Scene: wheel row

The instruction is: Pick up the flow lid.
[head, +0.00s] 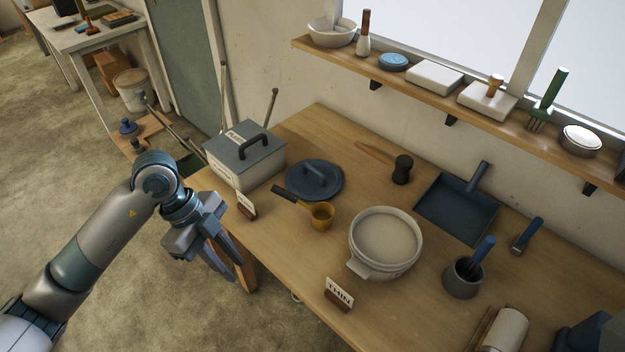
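A dark blue round lid (314,181) with a bar handle lies flat on the wooden table, right of a grey box. The box (240,172) has its own grey lid (243,148) with a dark arched handle and a small label. A small card (245,203) stands in front of the box; its writing is too small to read surely. I cannot read the word "flow" on either lid. My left gripper (237,268) hangs beside the table's left front edge, apart from both lids, fingers parted and empty.
A yellow ladle (321,215) lies close in front of the blue lid. A white round pot (385,246) stands right of it, behind a card reading THIN (340,292). A blue dustpan (458,205) and grey cup (463,279) are farther right. A wall shelf (445,93) runs above.

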